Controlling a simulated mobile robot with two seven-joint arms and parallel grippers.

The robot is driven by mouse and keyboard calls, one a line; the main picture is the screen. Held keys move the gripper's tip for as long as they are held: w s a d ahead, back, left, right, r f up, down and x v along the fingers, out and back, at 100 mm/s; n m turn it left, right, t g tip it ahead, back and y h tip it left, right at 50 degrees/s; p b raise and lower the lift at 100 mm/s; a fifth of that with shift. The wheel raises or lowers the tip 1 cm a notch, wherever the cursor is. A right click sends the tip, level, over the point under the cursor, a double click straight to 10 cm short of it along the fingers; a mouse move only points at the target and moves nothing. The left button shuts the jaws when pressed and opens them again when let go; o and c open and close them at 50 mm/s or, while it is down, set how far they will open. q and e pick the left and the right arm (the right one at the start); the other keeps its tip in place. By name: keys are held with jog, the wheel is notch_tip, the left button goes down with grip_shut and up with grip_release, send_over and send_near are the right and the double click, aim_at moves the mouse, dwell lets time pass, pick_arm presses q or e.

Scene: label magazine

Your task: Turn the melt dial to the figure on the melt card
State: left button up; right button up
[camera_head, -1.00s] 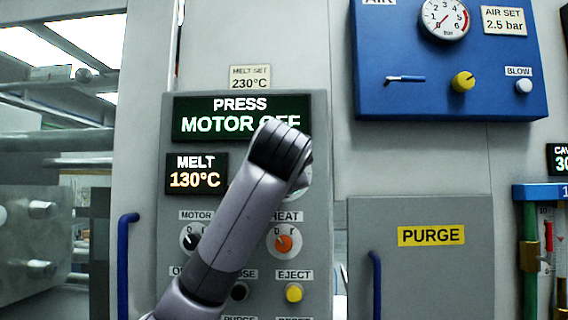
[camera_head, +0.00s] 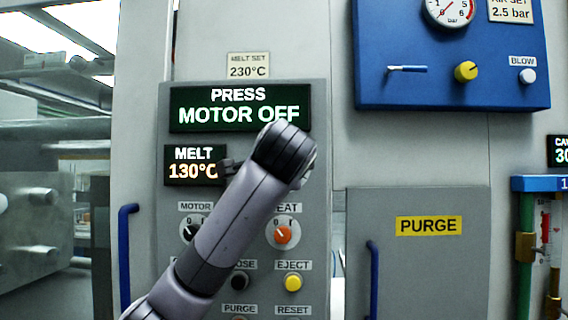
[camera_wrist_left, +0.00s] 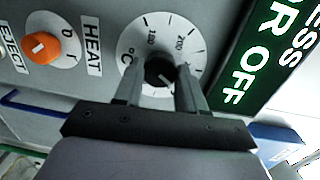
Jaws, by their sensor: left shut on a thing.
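The melt card (camera_head: 248,66) reads MELT SET 230°C and sits above the press panel. The melt display (camera_head: 195,165) reads 130°C. In the left wrist view the melt dial is a black knob (camera_wrist_left: 158,70) on a round white scale (camera_wrist_left: 150,28) marked in °C, with a few figures legible and the rest covered by my fingers. My left gripper (camera_wrist_left: 162,80) is shut on the knob, one finger on each side. In the head view my left wrist hides the dial and the gripper's fingertips.
The orange heat knob (camera_head: 282,235) is below my wrist, and the motor knob (camera_head: 189,232) is partly behind my arm. The yellow eject button (camera_head: 293,282) is lower. The press display (camera_head: 240,108) reads MOTOR OFF. A blue air panel (camera_head: 445,85) stands out at upper right.

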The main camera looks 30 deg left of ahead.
pick_arm(q)
jog(key=shift+f, duration=0.1)
jog(key=o, duration=1.1)
jog(key=shift+c, duration=0.2)
jog(key=b+v, duration=0.2)
jog(key=v, duration=0.5)
jog(key=shift+d, duration=0.1)
